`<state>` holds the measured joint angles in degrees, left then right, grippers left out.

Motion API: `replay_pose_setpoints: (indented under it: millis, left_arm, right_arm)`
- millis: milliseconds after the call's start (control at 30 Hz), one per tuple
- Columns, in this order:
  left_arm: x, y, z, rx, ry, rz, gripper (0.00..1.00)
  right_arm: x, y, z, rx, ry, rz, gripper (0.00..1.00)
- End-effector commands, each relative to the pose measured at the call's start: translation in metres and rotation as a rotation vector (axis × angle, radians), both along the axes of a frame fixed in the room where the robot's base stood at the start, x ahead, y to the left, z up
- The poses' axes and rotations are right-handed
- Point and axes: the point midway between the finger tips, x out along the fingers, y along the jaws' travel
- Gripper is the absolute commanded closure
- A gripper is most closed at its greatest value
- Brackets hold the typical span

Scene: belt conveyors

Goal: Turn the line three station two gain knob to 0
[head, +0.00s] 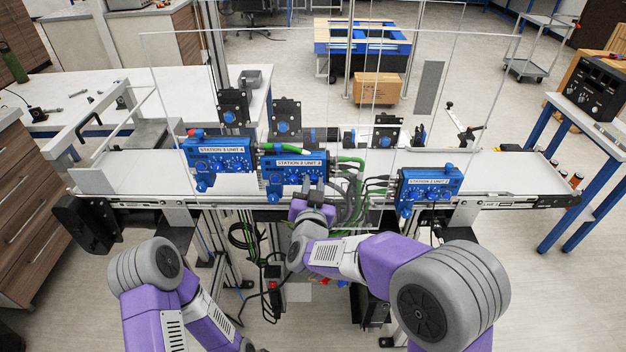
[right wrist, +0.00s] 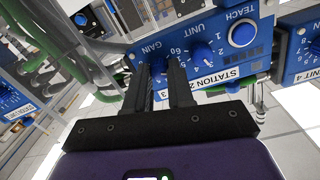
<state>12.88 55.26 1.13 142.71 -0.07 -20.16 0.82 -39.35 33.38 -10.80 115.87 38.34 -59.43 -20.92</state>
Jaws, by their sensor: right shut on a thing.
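The blue control box (head: 296,165) in the middle of the conveyor's front carries a label that reads station 2, apparently unit 3. In the right wrist view its face (right wrist: 221,58) is turned over, with printed words GAIN, UNIT and TEACH. My right gripper (head: 311,183) reaches up to the lower front of this box. In the right wrist view its two dark fingers (right wrist: 162,72) are shut on the gain knob (right wrist: 157,67), below the word GAIN. The fingers hide most of that knob, so its setting cannot be read. My left gripper is out of view; only its arm shows.
Similar blue boxes stand left (head: 219,156) and right (head: 430,184) on the conveyor (head: 500,176). Beside the gripped knob is the unit knob (right wrist: 201,53), then the round teach button (right wrist: 242,34). Green cables (head: 350,163) and dark cables hang right of the middle box.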

Motion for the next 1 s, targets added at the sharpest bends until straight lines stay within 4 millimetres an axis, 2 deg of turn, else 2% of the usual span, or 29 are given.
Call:
replay_pose_setpoints:
  millis: [33, 600, 1000]
  left_arm:
    - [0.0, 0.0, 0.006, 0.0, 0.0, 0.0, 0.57]
    - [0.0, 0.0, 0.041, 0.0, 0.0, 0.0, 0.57]
    - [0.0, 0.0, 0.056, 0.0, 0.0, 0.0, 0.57]
  right_arm:
    - [0.0, 0.001, 0.003, -0.045, -0.003, 0.001, 1.0]
    - [0.0, 0.001, 0.003, -0.582, -0.004, 0.0, 1.0]
    - [0.0, 0.001, 0.002, -0.86, -0.005, -0.001, 1.0]
